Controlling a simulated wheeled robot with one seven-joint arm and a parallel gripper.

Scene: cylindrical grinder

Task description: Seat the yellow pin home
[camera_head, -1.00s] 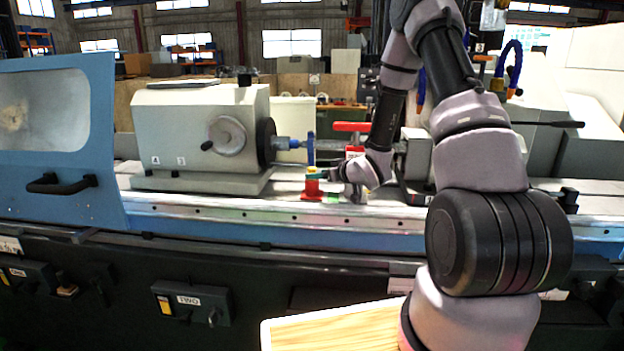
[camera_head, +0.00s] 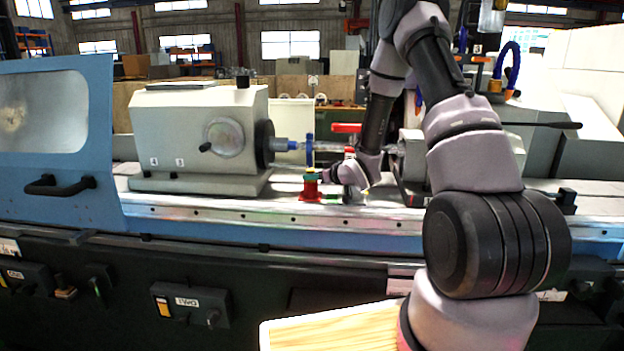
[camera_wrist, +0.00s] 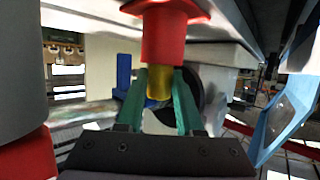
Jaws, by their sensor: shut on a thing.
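The yellow pin (camera_wrist: 159,82) is in the wrist view, upright between the two teal fingers of my gripper (camera_wrist: 158,95). Its one end meets the red holder (camera_wrist: 170,38), which appears upside down in this view. How deep the pin sits inside the holder is hidden. In the head view the red holder (camera_head: 311,189) stands on the machine bed, with the teal fingertips of my gripper (camera_head: 313,174) just above it. My gripper is shut on the pin and comes in from the right. The pin is hardly visible in the head view.
The grey headstock (camera_head: 200,130) with its handwheel stands to the left. A blue part (camera_head: 309,150) on the horizontal shaft is just behind the holder. A red lever (camera_head: 346,128) is behind my wrist. The bed to the left front is clear.

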